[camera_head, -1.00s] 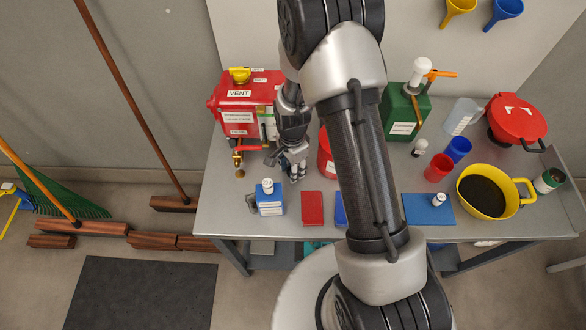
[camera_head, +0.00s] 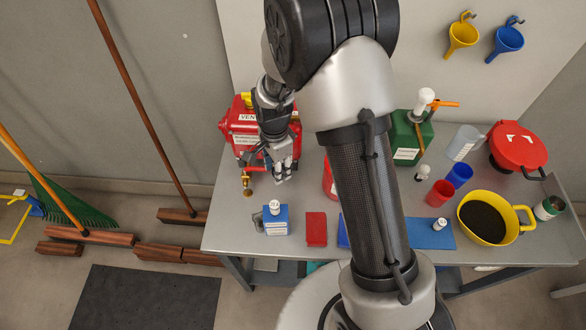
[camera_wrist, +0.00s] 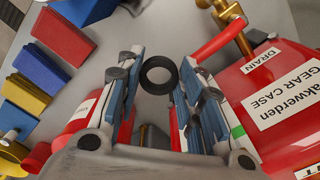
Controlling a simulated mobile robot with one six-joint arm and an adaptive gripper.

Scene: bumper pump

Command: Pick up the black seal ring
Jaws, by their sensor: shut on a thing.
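The black seal ring (camera_wrist: 159,75) shows in the wrist view as a small dark loop between my fingertips. My gripper (camera_wrist: 158,78) is shut on it, with one blue-grey padded finger at each side of the ring. In the head view my gripper (camera_head: 284,174) hangs in front of the red tank, above the left part of the table. The ring is too small and too covered by the fingers to make out in the head view.
The red tank (camera_head: 238,128) with its brass tap (camera_head: 247,184) is close behind my gripper.

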